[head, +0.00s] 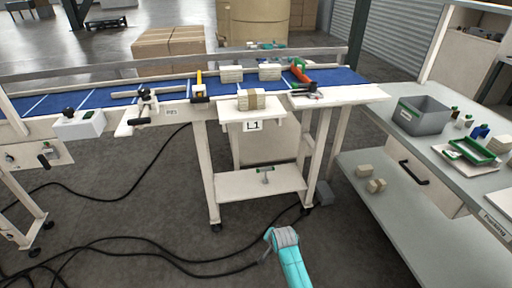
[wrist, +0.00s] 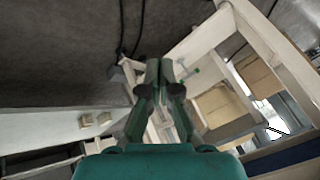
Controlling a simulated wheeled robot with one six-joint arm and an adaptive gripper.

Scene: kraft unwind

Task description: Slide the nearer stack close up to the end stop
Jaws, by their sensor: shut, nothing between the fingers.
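Two pale stacks stand on the blue conveyor belt in the head view, a left one (head: 230,75) and a right one (head: 270,72). A third stack with a brown band (head: 251,99) sits on the small shelf marked L1 (head: 267,116), nearer to me than the belt. I cannot tell for sure which part is the end stop; an orange and green tool-like thing (head: 300,71) lies right of the stacks. My gripper (wrist: 159,68) is shut and empty in the wrist view, well away from the stacks. No stack is clearly seen there.
The blue belt (head: 335,76) runs across the back, with a yellow-topped block (head: 200,88) on its front edge. A grey bin (head: 420,116) and green tray (head: 476,150) stand on the right bench. Cables (head: 120,244) cross the open floor.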

